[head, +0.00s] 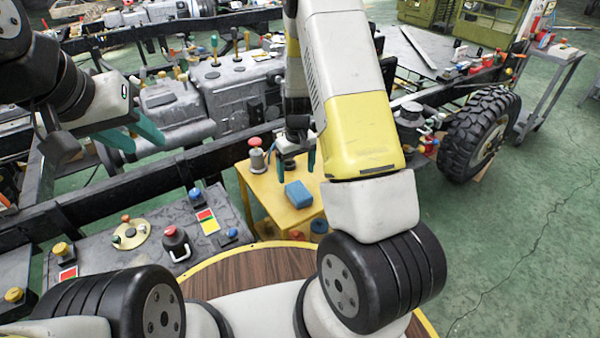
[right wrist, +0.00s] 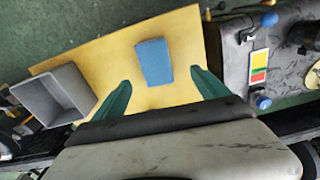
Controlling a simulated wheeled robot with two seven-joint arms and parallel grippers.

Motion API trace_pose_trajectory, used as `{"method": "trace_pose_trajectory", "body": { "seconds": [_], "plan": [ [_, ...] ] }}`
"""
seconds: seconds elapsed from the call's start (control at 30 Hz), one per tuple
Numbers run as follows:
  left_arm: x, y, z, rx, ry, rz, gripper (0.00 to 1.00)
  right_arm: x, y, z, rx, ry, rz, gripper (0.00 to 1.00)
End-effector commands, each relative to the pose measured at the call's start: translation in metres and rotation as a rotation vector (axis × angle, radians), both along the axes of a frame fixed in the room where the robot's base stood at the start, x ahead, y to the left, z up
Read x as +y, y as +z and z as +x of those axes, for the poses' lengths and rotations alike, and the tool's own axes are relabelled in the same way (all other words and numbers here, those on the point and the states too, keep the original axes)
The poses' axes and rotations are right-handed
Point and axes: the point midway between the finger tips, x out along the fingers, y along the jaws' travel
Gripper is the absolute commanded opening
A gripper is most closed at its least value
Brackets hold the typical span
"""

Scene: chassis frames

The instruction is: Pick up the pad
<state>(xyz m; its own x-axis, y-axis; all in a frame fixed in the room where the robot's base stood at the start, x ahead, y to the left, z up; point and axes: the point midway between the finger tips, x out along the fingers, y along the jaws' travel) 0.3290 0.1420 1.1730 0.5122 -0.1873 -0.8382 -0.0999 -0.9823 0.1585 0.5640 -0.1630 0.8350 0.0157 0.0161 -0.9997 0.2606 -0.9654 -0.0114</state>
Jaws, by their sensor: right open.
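The pad is a small blue block (head: 299,194) lying flat on a yellow table. It also shows in the right wrist view (right wrist: 154,62), beyond the gap between the fingertips. My right gripper (head: 297,160) is open and empty above the table, over or slightly behind the pad. Its two green fingers (right wrist: 160,78) stand apart, with the pad roughly centred ahead of them. My left gripper (head: 130,138) is at the upper left, away from the pad, with its green fingers apart and nothing seen between them.
The yellow table (head: 262,187) also holds a red-topped object (head: 257,155) in the head view. A grey open box (right wrist: 66,92) is at the left in the wrist view. A dark panel with knobs (head: 150,262) adjoins the table. A black frame rail runs behind.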

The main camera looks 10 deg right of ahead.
Motion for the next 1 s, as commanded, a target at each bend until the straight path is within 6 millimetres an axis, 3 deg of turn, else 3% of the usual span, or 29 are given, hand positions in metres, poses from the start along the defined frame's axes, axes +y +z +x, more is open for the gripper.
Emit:
{"method": "trace_pose_trajectory", "body": {
  "seconds": [0.7, 1.0],
  "plan": [
    [0.000, 0.000, 0.000, 0.000, 0.000, 0.000, 0.36, -0.001, -0.091, 0.004, 0.018, 0.015, -0.017, 0.85],
    [0.000, 0.000, 0.000, 0.000, 0.000, 0.000, 0.36, -0.001, -0.096, 0.004, 0.015, 0.015, -0.016, 0.85]
  ]
}}
